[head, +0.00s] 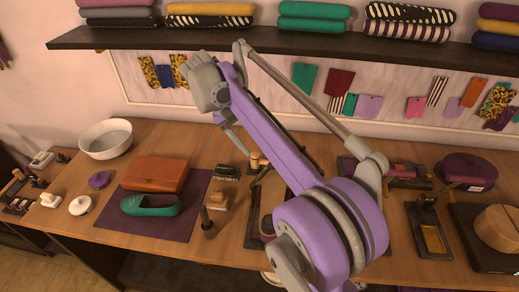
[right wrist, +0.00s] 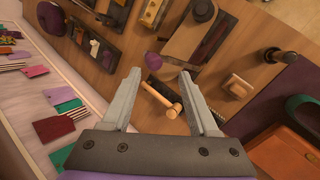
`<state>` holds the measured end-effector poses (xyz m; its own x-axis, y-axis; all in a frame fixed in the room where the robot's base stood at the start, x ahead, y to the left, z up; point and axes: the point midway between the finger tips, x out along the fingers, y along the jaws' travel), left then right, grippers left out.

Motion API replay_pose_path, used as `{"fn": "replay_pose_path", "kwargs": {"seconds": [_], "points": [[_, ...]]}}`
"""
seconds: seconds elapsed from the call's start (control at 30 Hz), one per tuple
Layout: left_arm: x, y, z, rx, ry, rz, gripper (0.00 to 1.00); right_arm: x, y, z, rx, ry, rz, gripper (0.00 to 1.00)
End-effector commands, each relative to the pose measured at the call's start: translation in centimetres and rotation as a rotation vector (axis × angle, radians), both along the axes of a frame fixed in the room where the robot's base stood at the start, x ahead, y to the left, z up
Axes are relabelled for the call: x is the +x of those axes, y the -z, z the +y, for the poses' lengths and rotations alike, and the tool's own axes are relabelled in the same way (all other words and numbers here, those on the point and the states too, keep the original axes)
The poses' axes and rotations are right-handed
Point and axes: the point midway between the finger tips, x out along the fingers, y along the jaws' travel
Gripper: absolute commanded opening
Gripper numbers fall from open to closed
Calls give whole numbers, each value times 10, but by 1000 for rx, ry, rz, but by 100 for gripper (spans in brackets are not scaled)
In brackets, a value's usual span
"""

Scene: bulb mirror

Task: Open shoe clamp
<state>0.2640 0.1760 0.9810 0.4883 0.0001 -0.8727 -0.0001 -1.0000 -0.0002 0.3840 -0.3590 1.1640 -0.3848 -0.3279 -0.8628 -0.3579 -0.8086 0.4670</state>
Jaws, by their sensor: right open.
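I cannot tell for sure which thing is the shoe clamp; my arm hides part of the bench middle. A teal shoe (head: 151,205) lies on a dark purple mat (head: 187,226), in front of a brown leather box (head: 156,174). The shoe also shows at the right edge of the right wrist view (right wrist: 303,108). My right gripper (head: 236,140) is above the bench, right of the mat. In the right wrist view its two fingers (right wrist: 159,75) are apart, with nothing held. A wooden hammer (right wrist: 163,101) lies below and between them. My left gripper is not in view.
A dark upright post (head: 207,224) and a wooden-handled block (head: 217,200) stand near the mat's right edge. A white bowl (head: 106,138) is at the back left. A dark tool with a yellow pan (head: 432,238) stands at right. A shelf (head: 300,42) with cloth rolls overhangs the back.

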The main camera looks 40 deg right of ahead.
Motion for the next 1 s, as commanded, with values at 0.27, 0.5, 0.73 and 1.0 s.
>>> {"fn": "replay_pose_path", "kwargs": {"seconds": [0.27, 0.5, 0.73, 1.0], "points": [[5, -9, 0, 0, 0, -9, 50, 21, -46, 17, 1, -1, -3, 60], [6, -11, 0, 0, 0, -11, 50, 26, -58, 22, 0, 0, -1, 60], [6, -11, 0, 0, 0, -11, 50, 26, -57, 22, 0, 0, -1, 60], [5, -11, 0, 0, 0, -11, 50, 26, -57, 22, 1, -2, -2, 60]]}}
